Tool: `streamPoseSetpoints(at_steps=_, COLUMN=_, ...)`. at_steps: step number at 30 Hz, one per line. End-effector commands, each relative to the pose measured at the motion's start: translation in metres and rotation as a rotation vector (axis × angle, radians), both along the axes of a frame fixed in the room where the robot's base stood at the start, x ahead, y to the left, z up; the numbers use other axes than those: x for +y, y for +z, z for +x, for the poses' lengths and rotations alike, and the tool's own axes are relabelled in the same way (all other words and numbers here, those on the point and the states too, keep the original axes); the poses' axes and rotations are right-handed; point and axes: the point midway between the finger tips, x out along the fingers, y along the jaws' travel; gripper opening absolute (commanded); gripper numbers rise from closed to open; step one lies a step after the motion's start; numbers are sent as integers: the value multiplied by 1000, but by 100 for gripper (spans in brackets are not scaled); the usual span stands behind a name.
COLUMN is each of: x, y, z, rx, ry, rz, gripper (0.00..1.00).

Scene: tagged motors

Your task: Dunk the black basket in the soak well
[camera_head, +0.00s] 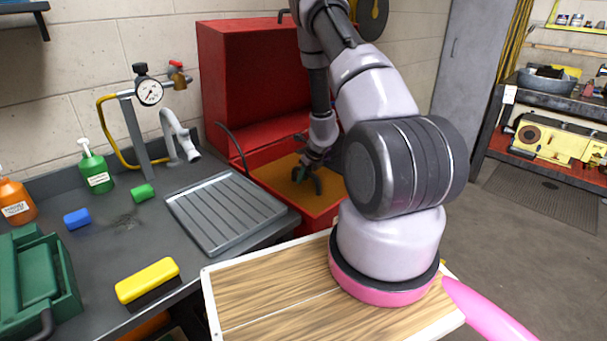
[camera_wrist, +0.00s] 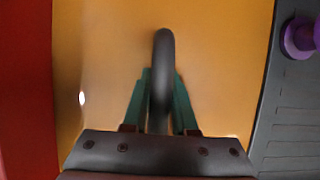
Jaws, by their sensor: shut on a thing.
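The soak well is the open red tank (camera_head: 312,222) holding amber liquid (camera_head: 270,180). My gripper (camera_head: 302,176) reaches down over this liquid, partly hidden by my arm. In the wrist view my gripper (camera_wrist: 160,100) has its green fingers shut on a dark curved handle, part of the black basket (camera_wrist: 164,50). The handle also shows in the head view as a dark loop (camera_head: 318,183) at the gripper. Only the handle shows above the amber surface. The basket's body is not visible, and I cannot tell its depth or tilt.
A grey ridged drain board (camera_head: 225,212) lies left of the well. A raised red lid (camera_head: 245,80) stands behind it. A purple knobbed thing (camera_wrist: 300,38) is at the wrist view's right edge. A green bottle (camera_head: 93,165) and a yellow-topped brush (camera_head: 147,280) are on the bench.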

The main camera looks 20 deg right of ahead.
Motion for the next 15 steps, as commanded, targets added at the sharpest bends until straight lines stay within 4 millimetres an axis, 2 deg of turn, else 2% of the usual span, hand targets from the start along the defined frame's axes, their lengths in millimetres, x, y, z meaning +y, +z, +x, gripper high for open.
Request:
streamPoseSetpoints(at_steps=5, x=-1, y=1, z=2, rx=-5, ry=-1, rz=0, gripper=0)
streamPoseSetpoints(at_steps=15, x=-1, y=20, z=2, rx=-5, ry=-2, rz=0, gripper=0)
